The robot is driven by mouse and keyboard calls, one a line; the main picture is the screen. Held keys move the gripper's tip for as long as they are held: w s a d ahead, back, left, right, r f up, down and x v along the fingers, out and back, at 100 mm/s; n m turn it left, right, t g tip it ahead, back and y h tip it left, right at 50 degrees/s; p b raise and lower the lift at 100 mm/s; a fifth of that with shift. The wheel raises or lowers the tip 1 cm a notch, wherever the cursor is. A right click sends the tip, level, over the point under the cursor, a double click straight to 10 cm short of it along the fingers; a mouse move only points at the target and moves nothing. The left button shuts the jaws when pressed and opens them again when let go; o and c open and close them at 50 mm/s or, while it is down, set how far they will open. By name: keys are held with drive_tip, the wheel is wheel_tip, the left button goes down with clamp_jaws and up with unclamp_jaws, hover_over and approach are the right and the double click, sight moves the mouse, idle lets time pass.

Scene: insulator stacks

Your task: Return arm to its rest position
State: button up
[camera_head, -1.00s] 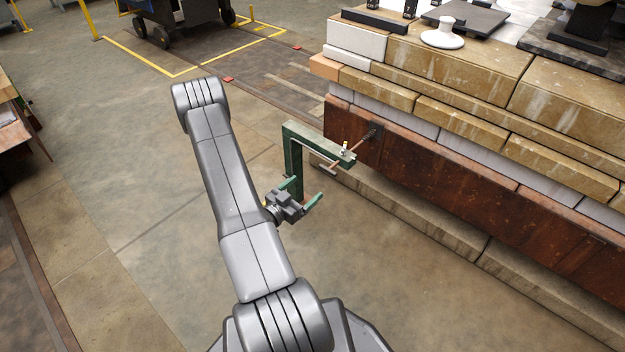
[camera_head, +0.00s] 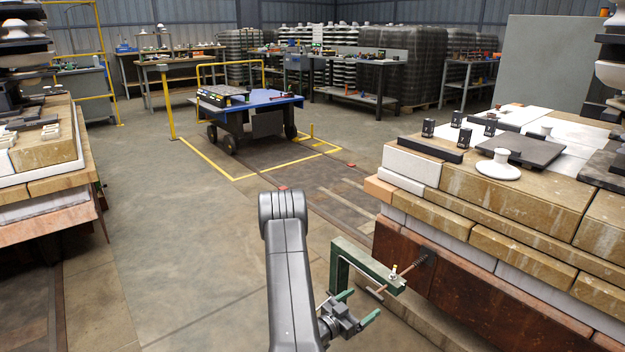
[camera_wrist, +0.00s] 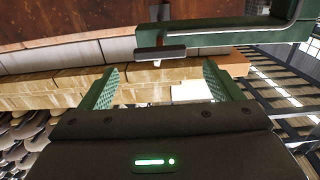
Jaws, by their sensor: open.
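My gripper (camera_head: 357,307) is at the lower middle of the head view, at the end of my bent grey arm. Its two green fingers are apart with nothing between them. In the wrist view the open fingers (camera_wrist: 163,85) show at left and right. A green clamp-like frame (camera_head: 366,262) with a threaded rod stands just beyond the gripper, next to the rusty side of the right stack. Part of this green frame (camera_wrist: 230,36) also shows at the top right of the wrist view. I cannot tell whether the gripper touches it.
A brick-and-slab stack (camera_head: 500,215) with a white insulator disc (camera_head: 497,168) and dark blocks on top stands at right. Another stack (camera_head: 45,150) is at left. A blue-topped cart (camera_head: 250,105) stands inside yellow floor lines. The floor (camera_head: 180,260) left of my arm is clear.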

sight(373, 294)
drive_tip(key=b+x, duration=0.1)
drive_tip(key=x, duration=0.6)
drive_tip(key=shift+f, duration=0.1)
drive_tip(key=shift+s+a, duration=0.1)
drive_tip(key=shift+a, duration=0.05)
drive_tip(key=shift+v, duration=1.2)
